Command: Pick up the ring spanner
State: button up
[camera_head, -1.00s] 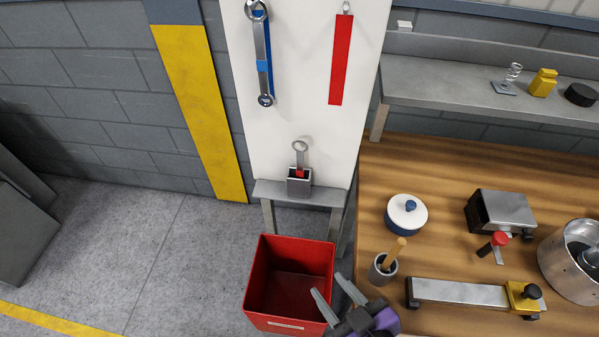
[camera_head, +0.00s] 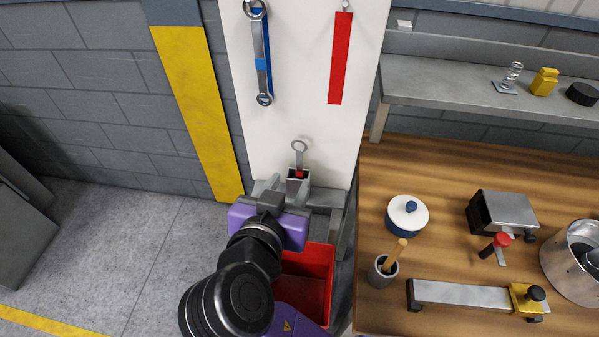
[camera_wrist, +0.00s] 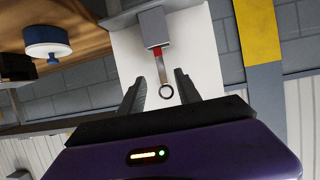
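A small ring spanner (camera_head: 299,150) stands upright in a grey holder (camera_head: 298,188), its ring end up and a red patch near the holder's mouth. A longer spanner (camera_head: 262,60) with a blue band hangs higher on the white board. My gripper (camera_head: 283,187) is open and empty, in front of the holder and below the ring in the head view. In the wrist view, the small spanner's ring (camera_wrist: 166,91) appears between my two open fingers (camera_wrist: 159,84), with visible gaps on both sides. The spanner's lower end is hidden inside the holder (camera_wrist: 153,27).
The holder stands on a narrow grey ledge (camera_head: 325,197) against the white board (camera_head: 300,110). A red bin (camera_head: 318,262) is below, partly hidden by my arm. A wooden bench (camera_head: 450,245) with a lidded pot (camera_head: 407,215) and several tools lies to the right.

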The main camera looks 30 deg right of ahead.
aim_at(299, 166)
jog(key=shift+p+x, duration=0.9)
jog(key=shift+x, duration=2.65)
jog(key=shift+a, duration=0.1)
grip_shut()
